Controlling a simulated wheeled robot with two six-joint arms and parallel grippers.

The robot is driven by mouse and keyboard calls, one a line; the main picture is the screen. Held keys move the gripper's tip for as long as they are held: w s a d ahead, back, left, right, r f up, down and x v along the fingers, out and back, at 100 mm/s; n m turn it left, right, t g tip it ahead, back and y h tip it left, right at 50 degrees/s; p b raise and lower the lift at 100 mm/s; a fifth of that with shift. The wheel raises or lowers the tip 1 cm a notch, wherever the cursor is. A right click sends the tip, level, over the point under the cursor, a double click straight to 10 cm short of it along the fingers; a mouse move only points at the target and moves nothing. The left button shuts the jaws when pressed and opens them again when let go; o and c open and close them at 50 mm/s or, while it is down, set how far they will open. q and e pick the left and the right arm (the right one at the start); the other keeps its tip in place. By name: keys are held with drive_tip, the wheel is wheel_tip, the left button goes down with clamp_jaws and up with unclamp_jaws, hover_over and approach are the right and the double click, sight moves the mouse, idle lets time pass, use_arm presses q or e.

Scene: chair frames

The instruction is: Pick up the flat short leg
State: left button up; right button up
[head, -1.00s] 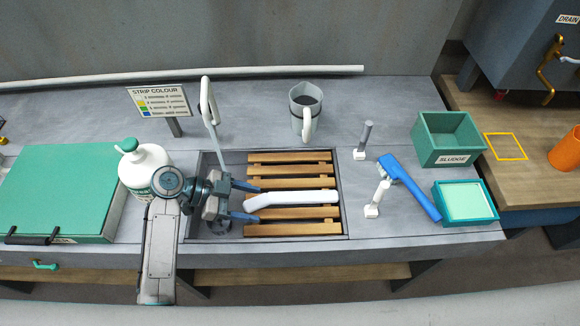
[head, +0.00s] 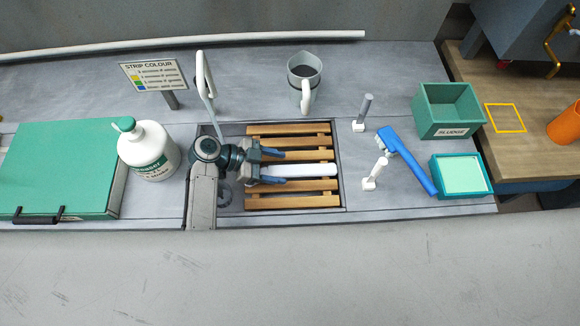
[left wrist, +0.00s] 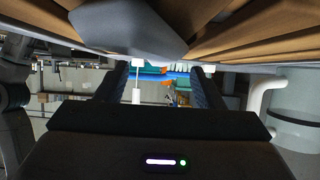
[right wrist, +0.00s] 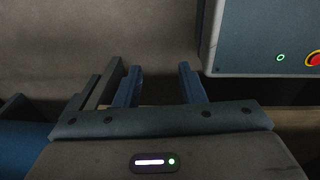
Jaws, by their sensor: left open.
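A white leg (head: 312,170) with a slight bend lies flat across the wooden slats of the rack in the head view. My left gripper (head: 282,167) is open, with one finger on the far side and one on the near side of the leg's left part. The leg's left end is hidden by my gripper. In the left wrist view the open fingers of my left gripper (left wrist: 158,85) are close to the slats; a dark grey shape at the top may be the leg's end. My right gripper (right wrist: 160,85) is open and empty, away from the bench.
The slatted rack (head: 290,202) sits in a recess. A tall pale tap (head: 206,80) and a white bottle (head: 148,150) stand left of it. A grey mug (head: 303,78) is behind. Two small posts, a blue brush (head: 408,160) and green trays (head: 447,112) are right.

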sight(290, 175)
use_arm(q)
drive_tip(key=shift+p+x, duration=0.4)
drive_tip(key=shift+x, duration=0.65)
drive_tip(key=shift+d+f, duration=0.1)
drive_tip(key=shift+d, duration=0.2)
drive_tip(key=shift+f, duration=0.1)
drive_tip(key=c, duration=0.9)
drive_tip(key=shift+c, duration=1.3)
use_arm(e)
drive_tip(key=shift+s+a+r, duration=0.25)
drive_tip(key=shift+s+r, duration=0.35)
drive_tip(key=shift+s, duration=0.15)
